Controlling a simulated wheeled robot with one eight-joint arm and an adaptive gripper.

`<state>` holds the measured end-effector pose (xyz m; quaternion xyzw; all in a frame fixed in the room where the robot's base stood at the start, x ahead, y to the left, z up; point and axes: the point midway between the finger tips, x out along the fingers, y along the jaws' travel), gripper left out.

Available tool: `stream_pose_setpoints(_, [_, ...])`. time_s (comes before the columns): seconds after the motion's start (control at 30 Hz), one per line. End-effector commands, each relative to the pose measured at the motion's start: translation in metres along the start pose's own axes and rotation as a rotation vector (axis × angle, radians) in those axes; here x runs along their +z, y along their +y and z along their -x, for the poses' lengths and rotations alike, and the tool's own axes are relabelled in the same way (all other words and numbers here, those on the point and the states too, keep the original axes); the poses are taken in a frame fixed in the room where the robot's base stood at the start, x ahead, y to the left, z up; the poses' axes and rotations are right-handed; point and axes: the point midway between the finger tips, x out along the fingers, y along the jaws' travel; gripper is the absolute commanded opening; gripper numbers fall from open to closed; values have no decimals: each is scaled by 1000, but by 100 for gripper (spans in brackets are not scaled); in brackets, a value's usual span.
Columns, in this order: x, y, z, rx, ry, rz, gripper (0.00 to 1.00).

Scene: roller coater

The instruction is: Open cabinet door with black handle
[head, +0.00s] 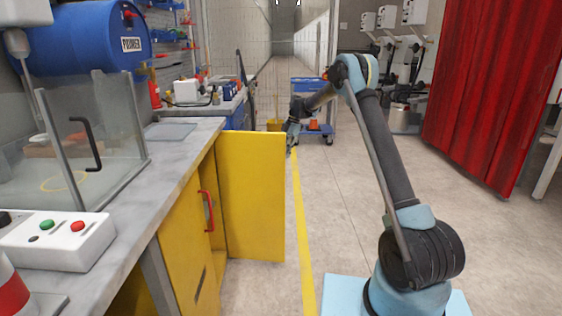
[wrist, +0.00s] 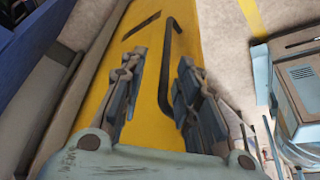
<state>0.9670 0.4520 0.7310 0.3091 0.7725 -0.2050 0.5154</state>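The yellow cabinet door (head: 250,195) stands swung out from the cabinet under the counter. Its face toward the head camera is plain. In the wrist view the yellow door (wrist: 150,65) carries a long black handle (wrist: 166,75), which appears between my two fingers. My gripper (head: 291,140) is at the door's far upper edge, partly hidden in the head view. In the wrist view my gripper (wrist: 163,56) has its fingers spread, one on each side of the handle. I cannot tell whether either finger touches it.
A nearer yellow door with a red handle (head: 208,210) is on the same cabinet. A clear case with a black handle (head: 88,143) and a button box (head: 58,238) stand on the counter (head: 185,150). A blue cart (head: 318,131) stands farther back.

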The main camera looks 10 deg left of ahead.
Motion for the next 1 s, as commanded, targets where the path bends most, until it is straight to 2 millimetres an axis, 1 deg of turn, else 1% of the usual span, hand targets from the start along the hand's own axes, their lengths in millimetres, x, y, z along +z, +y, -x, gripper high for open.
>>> stream_pose_setpoints(0.03, [0, 0, 11, 0, 0, -1, 30])
stream_pose_setpoints(0.2, [-1, 0, 41, 0, 1, 0, 30])
stream_pose_setpoints(0.3, [-1, 0, 54, -1, 1, 0, 30])
stream_pose_setpoints(0.4, [-1, 0, 64, -1, 1, 1, 30])
stream_pose_setpoints(0.57, [-1, 0, 70, -1, 1, 1, 30])
stream_pose_setpoints(0.87, [-1, 0, 70, -1, 1, 0, 30])
stream_pose_setpoints(0.97, [-1, -5, 76, 2, -2, -18, 30])
stream_pose_setpoints(1.0, [-1, -9, 80, 5, -6, -34, 30])
